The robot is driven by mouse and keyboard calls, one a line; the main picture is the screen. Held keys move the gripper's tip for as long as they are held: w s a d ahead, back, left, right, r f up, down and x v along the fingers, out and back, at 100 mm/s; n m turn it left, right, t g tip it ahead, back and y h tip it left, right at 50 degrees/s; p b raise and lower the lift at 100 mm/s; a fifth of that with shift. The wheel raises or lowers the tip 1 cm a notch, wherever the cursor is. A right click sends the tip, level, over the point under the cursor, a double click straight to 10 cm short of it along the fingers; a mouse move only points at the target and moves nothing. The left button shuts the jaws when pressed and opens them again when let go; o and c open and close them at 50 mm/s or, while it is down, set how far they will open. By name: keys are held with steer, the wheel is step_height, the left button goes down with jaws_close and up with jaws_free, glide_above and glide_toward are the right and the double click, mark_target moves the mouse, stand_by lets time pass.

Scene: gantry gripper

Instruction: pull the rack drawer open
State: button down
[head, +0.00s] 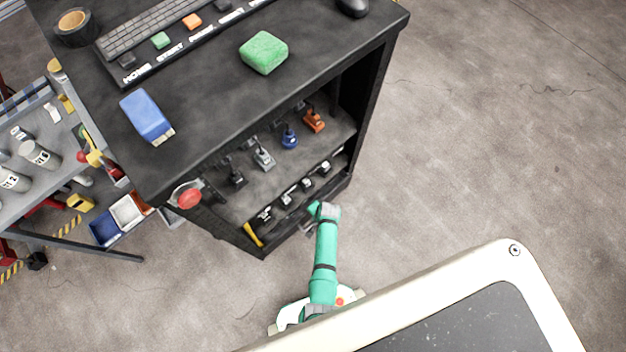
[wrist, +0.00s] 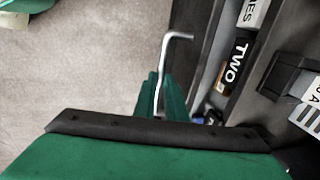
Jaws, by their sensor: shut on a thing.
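The dark rack (head: 357,110) stands at the upper middle of the head view, with an open front. Low in it is a drawer front (wrist: 190,48), a dark panel that also edges the wrist view. A thin silver bent handle (wrist: 164,62) stands out from this panel, its upper end turned toward it. My green gripper (wrist: 160,103) is shut on the handle's bar, with its fingers around the lower part. In the head view my gripper (head: 312,222) is at the rack's lower front, partly hidden by my wrist. How far the drawer is out is hard to tell.
Labelled items, one reading "TWO" (wrist: 238,65), lie behind the panel. A green block (head: 264,53), a blue box (head: 146,115) and a keyboard (head: 150,25) are on the rack top. A red button (head: 190,197) is at its front corner. Floor (head: 480,150) to the right is clear.

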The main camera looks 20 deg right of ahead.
steer(key=s+d, duration=0.3)
steer(key=s, duration=0.7)
steer(key=s+d, duration=0.4)
steer(key=s, duration=0.6)
steer(key=shift+d, duration=0.3)
steer(key=shift+s, duration=0.2)
steer(key=c, duration=1.8)
jaws_free()
steer(key=r, duration=0.3)
steer(key=s+r, duration=0.1)
steer(key=r, duration=0.3)
steer(key=s+r, duration=0.1)
steer(key=r, duration=0.2)
steer(key=shift+d+r, duration=0.3)
steer(key=shift+d, duration=0.05)
steer(key=shift+a, duration=0.1)
